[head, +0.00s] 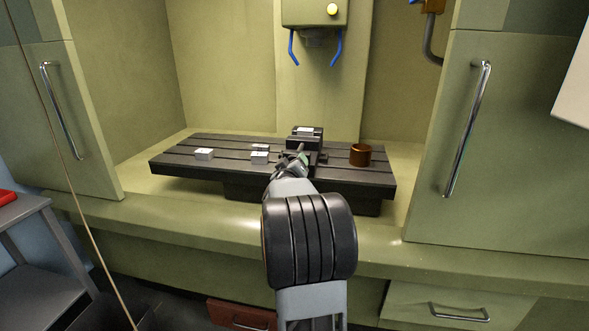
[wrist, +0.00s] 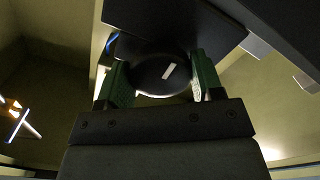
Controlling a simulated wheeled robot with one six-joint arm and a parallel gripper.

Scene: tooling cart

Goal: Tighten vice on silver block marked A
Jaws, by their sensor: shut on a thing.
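The dark vice (head: 305,143) stands on the slotted machine table, with a silver block (head: 306,130) at its top between the jaws. Any letter on the block is too small to read. My gripper (head: 291,162) reaches the near side of the vice and hides part of it. In the wrist view, my gripper's green finger pads (wrist: 162,78) are on both sides of a round dark knob (wrist: 150,72) with a pale mark on its face. The gripper is shut on this knob, which appears to be the vice handle.
Two more silver blocks (head: 204,154) (head: 260,156) lie on the machine table (head: 170,160) left of the vice. A copper-coloured cup (head: 360,155) stands to the right. The spindle head (head: 315,12) with blue nozzles hangs above. Open cabinet doors flank the bay.

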